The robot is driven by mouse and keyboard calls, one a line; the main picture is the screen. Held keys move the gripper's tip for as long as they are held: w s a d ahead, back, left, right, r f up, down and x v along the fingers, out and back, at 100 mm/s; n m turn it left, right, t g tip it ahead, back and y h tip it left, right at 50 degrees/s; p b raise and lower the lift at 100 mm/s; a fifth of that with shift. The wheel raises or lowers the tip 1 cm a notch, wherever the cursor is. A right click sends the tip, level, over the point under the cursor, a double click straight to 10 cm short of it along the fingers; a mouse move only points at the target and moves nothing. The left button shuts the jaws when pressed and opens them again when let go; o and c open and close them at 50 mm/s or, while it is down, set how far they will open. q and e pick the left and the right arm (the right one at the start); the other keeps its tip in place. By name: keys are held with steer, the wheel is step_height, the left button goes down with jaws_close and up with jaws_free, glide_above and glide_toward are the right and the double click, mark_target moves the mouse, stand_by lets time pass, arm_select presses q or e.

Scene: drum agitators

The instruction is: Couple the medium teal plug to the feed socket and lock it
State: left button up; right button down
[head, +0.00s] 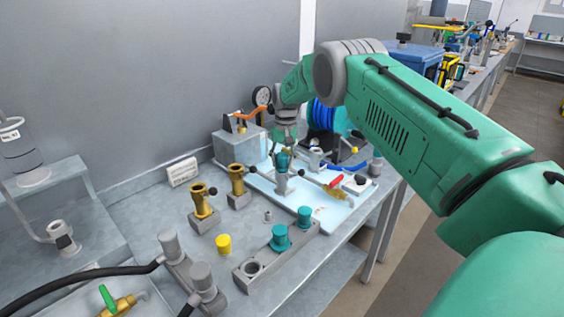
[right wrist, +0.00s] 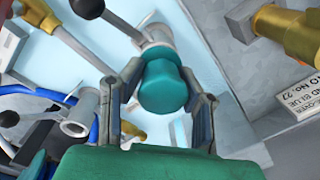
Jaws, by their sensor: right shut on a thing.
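My right gripper (head: 284,152) is over the pale blue tray, its fingers on both sides of a teal plug (head: 282,160). In the right wrist view the fingers (right wrist: 165,88) are shut on this teal plug (right wrist: 163,86). A grey socket (head: 282,182) is directly beneath the plug; it also shows beyond the plug in the right wrist view (right wrist: 153,38). A lever with a black ball (right wrist: 87,7) sticks out from the socket's side. The plug lines up with the socket, but I cannot tell how deep it sits. My left gripper is out of view.
A grey rack (head: 243,274) in front holds two other teal plugs (head: 280,238) and has an empty hole. Brass fittings (head: 201,200) and a yellow cap (head: 223,244) stand to the left. A red-handled brass valve (head: 335,190) lies on the tray (head: 310,208).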

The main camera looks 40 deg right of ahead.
steer(key=shift+f, duration=0.35)
stand_by(0.3)
steer(key=c, duration=1.1)
jaws_free()
steer(key=shift+o, duration=0.5)
step_height(320, 180, up, 8)
steer(key=p, duration=0.5)
steer(key=shift+f, duration=0.1)
